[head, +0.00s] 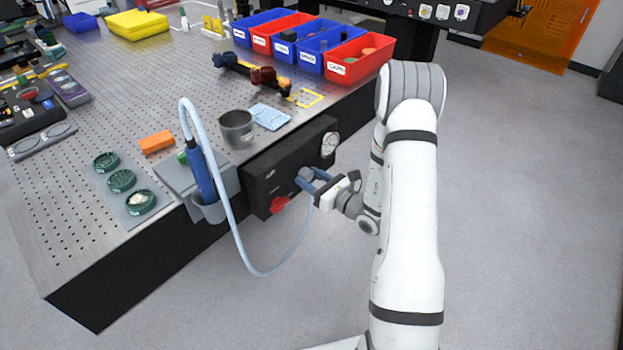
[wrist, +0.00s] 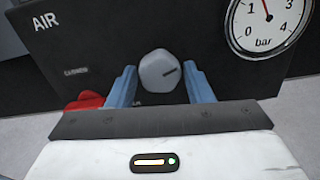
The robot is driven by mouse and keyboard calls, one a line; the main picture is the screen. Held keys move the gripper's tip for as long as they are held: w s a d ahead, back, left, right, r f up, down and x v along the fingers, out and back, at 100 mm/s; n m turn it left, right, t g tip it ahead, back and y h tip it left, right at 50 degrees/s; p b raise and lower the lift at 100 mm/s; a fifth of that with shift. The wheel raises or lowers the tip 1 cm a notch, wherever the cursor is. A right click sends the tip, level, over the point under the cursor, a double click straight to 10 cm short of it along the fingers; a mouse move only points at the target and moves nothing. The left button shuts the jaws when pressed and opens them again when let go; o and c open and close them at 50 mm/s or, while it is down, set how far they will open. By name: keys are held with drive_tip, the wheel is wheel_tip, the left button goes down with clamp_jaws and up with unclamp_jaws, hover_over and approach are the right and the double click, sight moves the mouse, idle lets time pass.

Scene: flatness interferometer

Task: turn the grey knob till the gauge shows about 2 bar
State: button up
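The grey knob (wrist: 158,72) sits on the front of the black air panel (head: 265,180), with a dark mark on its face pointing right and slightly up. My gripper (wrist: 160,80) has one blue finger on each side of the knob, close against its edges, and looks shut on it. In the head view my gripper (head: 313,180) reaches the panel from the right and partly covers the knob. The gauge (wrist: 266,22) is at the upper right of the wrist view; its red needle points up and slightly left, between 1 and 3. The 2 mark is cut off by the frame.
A red knob (head: 279,205) is low on the panel, below left of my gripper. A pale hose (head: 228,215) loops down left of the panel from a blue handpiece (head: 201,175) in a grey holder. A metal cup (head: 237,128) stands on the table above.

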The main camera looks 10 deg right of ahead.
drive_tip(key=shift+o, duration=1.2)
drive_tip(key=shift+s, duration=0.1)
drive_tip(key=v, duration=0.7)
drive_tip(key=shift+s+d+b, duration=0.25)
drive_tip(key=shift+b, duration=0.1)
